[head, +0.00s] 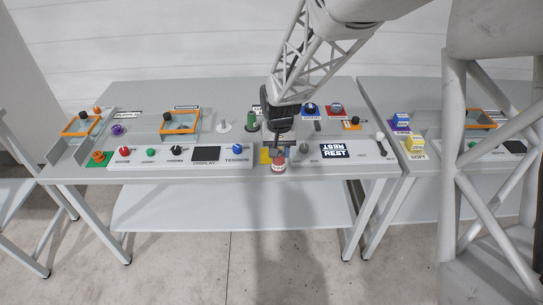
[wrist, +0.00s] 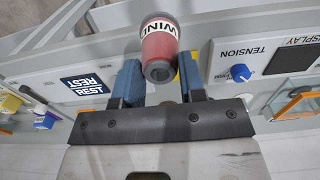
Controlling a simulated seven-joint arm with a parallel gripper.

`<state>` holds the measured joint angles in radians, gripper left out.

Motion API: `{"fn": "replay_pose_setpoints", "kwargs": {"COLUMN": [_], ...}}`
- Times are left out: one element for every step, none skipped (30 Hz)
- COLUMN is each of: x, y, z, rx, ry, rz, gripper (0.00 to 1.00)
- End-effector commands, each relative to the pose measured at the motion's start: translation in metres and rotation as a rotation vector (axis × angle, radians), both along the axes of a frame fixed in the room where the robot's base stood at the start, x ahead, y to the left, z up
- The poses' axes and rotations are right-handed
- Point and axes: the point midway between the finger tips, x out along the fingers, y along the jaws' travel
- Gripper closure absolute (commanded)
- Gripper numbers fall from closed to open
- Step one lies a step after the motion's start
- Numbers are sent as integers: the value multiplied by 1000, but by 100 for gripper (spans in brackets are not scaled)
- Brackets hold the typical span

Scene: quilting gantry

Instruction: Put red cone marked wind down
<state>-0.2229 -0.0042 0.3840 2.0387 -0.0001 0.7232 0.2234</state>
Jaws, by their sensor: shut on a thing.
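The red cone (head: 278,166) has a pale band. In the wrist view the cone (wrist: 160,46) shows the word WIND on that band, and its small dark end points toward me. My gripper (head: 277,146) is shut on the cone, with its blue fingers (wrist: 160,76) on either side of it. In the head view the cone hangs at the front edge of the table (head: 95,165), in front of a yellow patch (head: 265,155). I cannot tell whether it touches anything below.
A panel with a TENSION knob (head: 238,148) lies left of my gripper. A green cone (head: 251,120) and a white cone (head: 224,126) stand behind.

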Motion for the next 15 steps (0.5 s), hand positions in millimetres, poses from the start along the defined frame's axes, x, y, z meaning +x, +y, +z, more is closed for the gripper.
{"fn": "replay_pose_setpoints", "kwargs": {"x": [-8,-12,-17,-20,-22,-25,-27,-28,-30,-30,-31,-31,-31,-31,-31], "y": [-4,-6,-8,-10,-11,-12,-13,-13,-14,-14,-14,-14,-14,-14,-14], "z": [0,-1,-2,-3,-3,-4,-4,-4,-4,-4,-5,-5,-5,-5,-5], "rx": [0,0,0,0,0,0,0,0,0,0,0,0,0,0,0], "ry": [-1,-1,0,0,0,0,0,1,1,0,0,0,0,0,0], "rz": [-1,-1,0,0,0,0,0,0,1,1,1,1,1,1,1], "gripper": [91,91,91,91,91,91,91,91,91,91,91,91,91,91,91]}}
